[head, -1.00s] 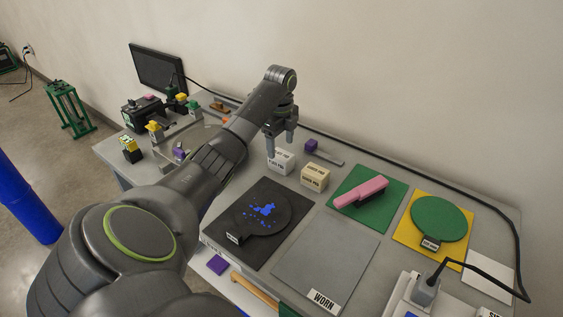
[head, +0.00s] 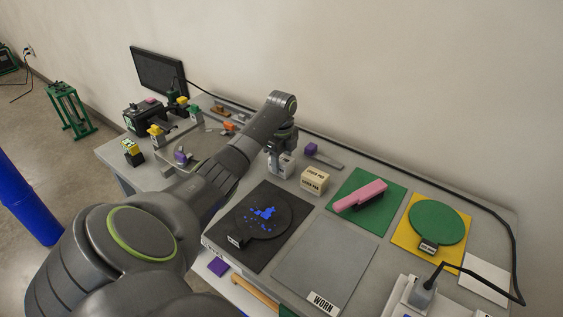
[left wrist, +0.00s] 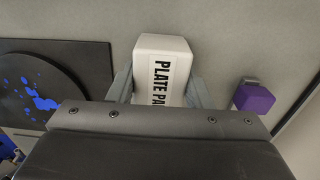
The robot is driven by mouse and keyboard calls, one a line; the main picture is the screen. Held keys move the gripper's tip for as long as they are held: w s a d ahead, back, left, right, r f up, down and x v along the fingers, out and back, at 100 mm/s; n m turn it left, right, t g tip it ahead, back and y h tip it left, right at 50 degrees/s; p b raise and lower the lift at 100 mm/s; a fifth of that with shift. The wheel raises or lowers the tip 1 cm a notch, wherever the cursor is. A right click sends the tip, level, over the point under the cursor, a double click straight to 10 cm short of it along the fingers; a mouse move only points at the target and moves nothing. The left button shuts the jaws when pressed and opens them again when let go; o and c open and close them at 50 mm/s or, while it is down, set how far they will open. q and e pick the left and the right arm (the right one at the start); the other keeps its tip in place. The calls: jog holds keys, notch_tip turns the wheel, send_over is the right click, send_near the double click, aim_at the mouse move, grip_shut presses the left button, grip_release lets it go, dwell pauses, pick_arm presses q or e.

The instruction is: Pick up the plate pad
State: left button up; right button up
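The plate pad (head: 287,168) is a small white block near the table's back edge. In the left wrist view the pad (left wrist: 160,65) shows its "PLATE PAD" label, and its near end is hidden behind my gripper body. My left gripper (head: 281,163) is lowered over it, one finger on each side. In the left wrist view my left gripper's fingers (left wrist: 160,90) stand open beside the pad's long sides, very close to them. Whether they touch is hard to tell. The pad appears to rest on the table. My right gripper is not in view.
A cream labelled block (head: 314,180) stands just right of the pad, and a purple block (head: 311,149) stands behind it. A black mat (head: 246,255) with a blue-spotted disc lies in front. The grey WORN mat (head: 325,258) is bare.

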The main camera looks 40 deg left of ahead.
pick_arm(q)
jog(key=shift+c, duration=1)
